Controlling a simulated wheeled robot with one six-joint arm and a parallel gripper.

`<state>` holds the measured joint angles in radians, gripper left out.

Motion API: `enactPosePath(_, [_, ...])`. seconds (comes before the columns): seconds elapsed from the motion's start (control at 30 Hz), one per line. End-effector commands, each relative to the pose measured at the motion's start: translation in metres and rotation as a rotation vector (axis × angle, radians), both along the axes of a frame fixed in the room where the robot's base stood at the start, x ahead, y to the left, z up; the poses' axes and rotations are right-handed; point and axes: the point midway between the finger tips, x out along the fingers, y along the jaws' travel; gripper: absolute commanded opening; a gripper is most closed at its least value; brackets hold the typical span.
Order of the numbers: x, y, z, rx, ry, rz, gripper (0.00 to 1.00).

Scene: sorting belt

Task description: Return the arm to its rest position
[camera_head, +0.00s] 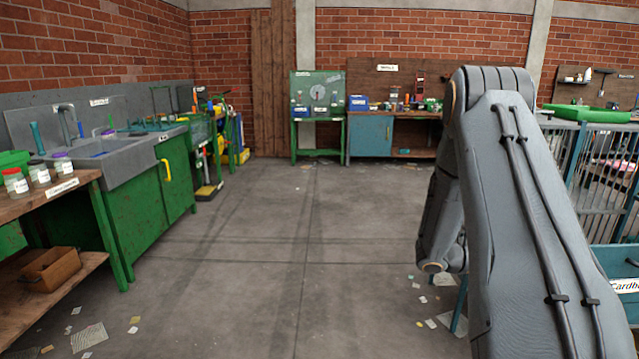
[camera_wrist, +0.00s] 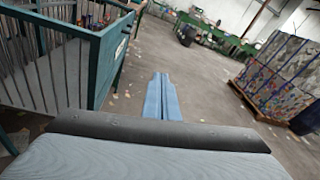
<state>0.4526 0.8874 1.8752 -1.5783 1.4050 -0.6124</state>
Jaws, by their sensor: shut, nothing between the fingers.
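My arm fills the right side of the head view, its large grey link bent over with the forearm hanging down. My gripper shows in the wrist view (camera_wrist: 159,98) as two blue fingers lying side by side, shut with nothing between them. It points out over open concrete floor and touches nothing. In the head view the gripper's fingers are mostly hidden behind my arm.
A teal barred cart (camera_wrist: 100,50) stands left of my gripper in the wrist view; a stack of bales (camera_wrist: 280,80) stands at right. In the head view, a green sink cabinet (camera_head: 150,190) is at left, a teal cardboard bin (camera_head: 615,262) at right. The middle floor is clear.

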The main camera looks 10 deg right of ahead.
Motion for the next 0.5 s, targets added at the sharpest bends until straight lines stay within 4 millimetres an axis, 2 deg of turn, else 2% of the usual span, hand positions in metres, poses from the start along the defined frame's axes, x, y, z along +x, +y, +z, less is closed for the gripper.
enactPosePath(0.03, [-0.007, 0.025, 0.010, 0.048, -0.078, -0.039, 0.00])
enactPosePath(0.27, [-0.046, 0.147, 0.020, 0.271, -0.447, -0.277, 0.00])
enactPosePath(0.5, [-0.076, 0.289, 0.031, 0.478, -0.834, -0.579, 0.00])
